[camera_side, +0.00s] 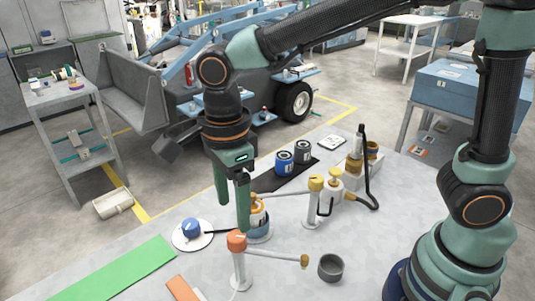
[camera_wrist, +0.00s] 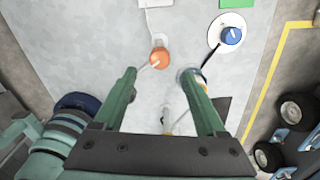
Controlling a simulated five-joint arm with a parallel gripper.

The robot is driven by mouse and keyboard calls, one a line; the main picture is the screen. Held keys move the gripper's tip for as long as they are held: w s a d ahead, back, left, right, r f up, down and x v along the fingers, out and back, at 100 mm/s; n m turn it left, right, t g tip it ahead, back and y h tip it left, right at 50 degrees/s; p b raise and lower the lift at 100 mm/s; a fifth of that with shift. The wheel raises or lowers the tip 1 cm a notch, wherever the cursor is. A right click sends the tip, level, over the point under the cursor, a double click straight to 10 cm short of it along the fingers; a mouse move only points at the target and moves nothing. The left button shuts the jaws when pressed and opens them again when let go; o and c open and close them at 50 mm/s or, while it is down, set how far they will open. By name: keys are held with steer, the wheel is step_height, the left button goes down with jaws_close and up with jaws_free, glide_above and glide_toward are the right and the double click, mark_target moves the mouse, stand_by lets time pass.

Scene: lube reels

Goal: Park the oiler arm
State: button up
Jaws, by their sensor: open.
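Several posts have swinging arms, and I cannot tell for sure which is the oiler arm. An orange-capped post (camera_side: 237,243) carries a thin pale arm (camera_side: 275,256) pointing right, its tip near a grey cup (camera_side: 331,267). A yellow-capped post (camera_side: 315,184) carries an arm reaching left. A blue knob (camera_side: 192,228) on a white disc has a black arm pointing right. In the wrist view the orange cap (camera_wrist: 159,58) shows between and slightly beyond my open, empty fingertips (camera_wrist: 159,74).
A blue-and-amber container (camera_side: 259,222) stands close behind my fingers. A green strip (camera_side: 115,270) and an orange strip (camera_side: 182,288) lie at front left.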

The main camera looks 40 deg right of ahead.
step_height(320, 180, up, 6)
steer(key=shift+f, duration=0.2)
steer(key=s+d+n+t, duration=0.2)
steer(key=d+n+t, duration=0.3)
steer(key=d+n, duration=1.5)
steer(key=shift+d+t, duration=0.3)
steer(key=shift+d, duration=0.45)
